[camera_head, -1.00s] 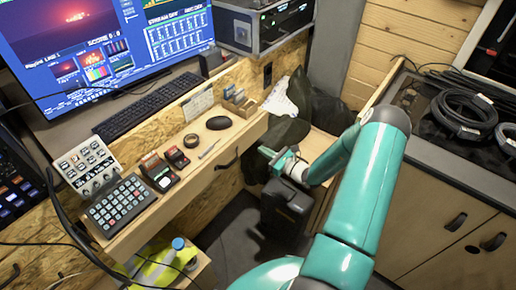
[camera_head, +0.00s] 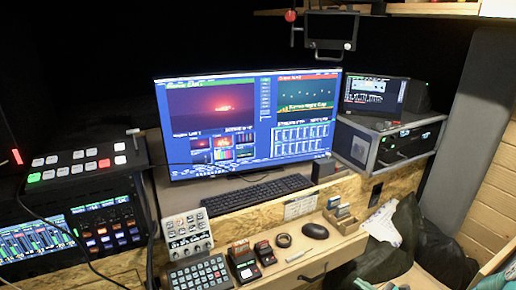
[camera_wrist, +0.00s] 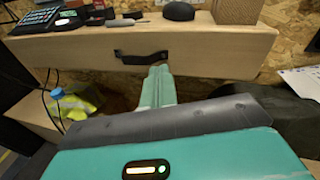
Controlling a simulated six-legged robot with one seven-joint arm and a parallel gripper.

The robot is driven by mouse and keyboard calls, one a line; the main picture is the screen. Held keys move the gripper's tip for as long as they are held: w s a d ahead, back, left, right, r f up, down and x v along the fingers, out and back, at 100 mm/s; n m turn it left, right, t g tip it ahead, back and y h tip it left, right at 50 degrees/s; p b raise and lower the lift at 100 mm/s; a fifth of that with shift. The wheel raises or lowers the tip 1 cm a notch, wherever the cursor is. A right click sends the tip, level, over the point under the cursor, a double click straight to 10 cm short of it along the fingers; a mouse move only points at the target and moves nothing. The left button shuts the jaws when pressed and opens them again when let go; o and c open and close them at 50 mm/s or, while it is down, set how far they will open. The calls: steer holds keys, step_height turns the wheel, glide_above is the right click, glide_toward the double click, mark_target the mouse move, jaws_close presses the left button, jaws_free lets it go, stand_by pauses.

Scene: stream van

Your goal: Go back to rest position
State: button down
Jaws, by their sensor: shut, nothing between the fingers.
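My gripper (camera_wrist: 157,86) shows in the wrist view as teal fingers past the grey edge of my teal wrist housing. It is shut and empty. It points toward the front of the wooden desk drawer (camera_wrist: 215,52), below the black handle. I cannot tell whether it touches the drawer. In the head view only small teal bits of my arm show at the lower right edge, and the gripper cannot be made out there.
The desk holds a keyboard (camera_head: 258,194), a mouse (camera_head: 315,231), a grey button pad (camera_head: 199,274) and small card readers. A large monitor (camera_head: 250,120) stands behind. A dark chair or bag (camera_head: 405,245) is at right. A yellow vest (camera_wrist: 72,108) lies below the desk.

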steer(key=s+a+r+n+g, duration=0.3)
steer(key=a+r+n+g, duration=0.3)
steer(key=a+r+n, duration=0.15)
steer(key=s+a+r+n+g, duration=0.4)
steer(key=a+r+n+g, duration=0.1)
steer(key=a+r+n, duration=0.3)
steer(key=s+a+r+n+t+h, duration=0.3)
steer(key=s+a+r+n+h, duration=0.1)
steer(key=s+r+n+h, duration=0.6)
steer(key=shift+s+r+n, duration=0.75)
steer(key=shift+s+r, duration=1.1)
steer(key=shift+r, duration=0.95)
